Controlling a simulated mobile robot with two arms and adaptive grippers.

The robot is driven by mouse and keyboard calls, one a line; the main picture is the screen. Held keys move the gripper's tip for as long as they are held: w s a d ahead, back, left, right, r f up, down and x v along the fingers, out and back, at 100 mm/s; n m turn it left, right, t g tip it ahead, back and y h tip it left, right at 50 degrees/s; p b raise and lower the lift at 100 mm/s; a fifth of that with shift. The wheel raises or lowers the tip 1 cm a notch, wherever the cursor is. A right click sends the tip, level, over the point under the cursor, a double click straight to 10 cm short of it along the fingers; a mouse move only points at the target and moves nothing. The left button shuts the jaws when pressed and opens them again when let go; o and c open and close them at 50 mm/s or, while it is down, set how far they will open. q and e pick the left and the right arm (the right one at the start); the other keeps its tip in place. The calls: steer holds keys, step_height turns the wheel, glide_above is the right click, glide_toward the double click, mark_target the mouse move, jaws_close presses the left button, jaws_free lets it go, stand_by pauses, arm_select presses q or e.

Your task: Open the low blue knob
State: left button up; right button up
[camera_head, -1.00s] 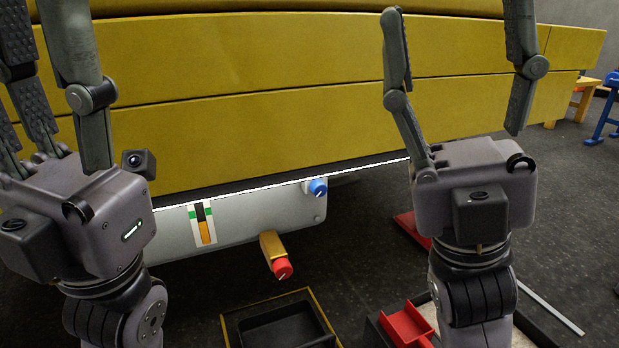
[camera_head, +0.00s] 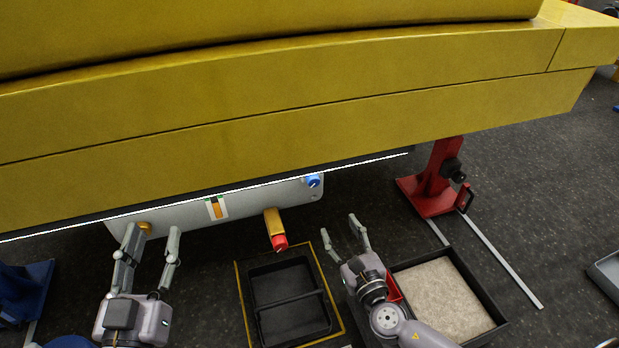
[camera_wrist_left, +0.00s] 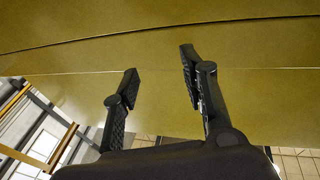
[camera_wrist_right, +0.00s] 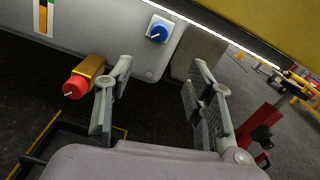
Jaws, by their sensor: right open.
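The blue knob (camera_head: 313,181) sits at the right end of the grey panel (camera_head: 180,212) under the yellow boom. It also shows in the right wrist view (camera_wrist_right: 158,32), with a white mark on its face. My right gripper (camera_head: 344,222) is open and empty, below and to the right of the knob and apart from it. In the right wrist view the knob is above the space between the fingers (camera_wrist_right: 160,80). My left gripper (camera_head: 147,240) is open and empty below the panel's left part. In the left wrist view its fingers (camera_wrist_left: 160,70) point up towards the yellow boom.
A red knob (camera_head: 279,242) on a yellow fitting sticks out below the panel, close to my right gripper's left. The yellow boom (camera_head: 300,110) overhangs the panel. A black tray (camera_head: 332,302), a grey-lined box (camera_head: 440,292) and a red stand (camera_head: 432,190) are on the floor.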

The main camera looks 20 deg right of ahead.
steer(key=b, duration=0.1)
glide_toward(315, 183)
steer(key=w, duration=0.4)
steer(key=w+b, duration=0.1)
steer(key=w, duration=0.3)
steer(key=shift+w+a+f, duration=0.1)
steer(key=shift+a+f, duration=0.05)
steer(key=shift+a, duration=0.1)
arm_select(q)
steer(key=s+r+t+h, duration=0.2)
steer(key=s+r+t, duration=0.2)
steer(key=r, duration=0.5)
steer(key=shift+s+t+h, duration=0.3)
steer(key=shift+s+t, duration=0.1)
steer(key=shift+t, duration=0.8)
arm_select(e)
steer(key=shift+w, duration=0.45)
steer(key=shift+c, duration=0.4)
steer(key=c, duration=1.1)
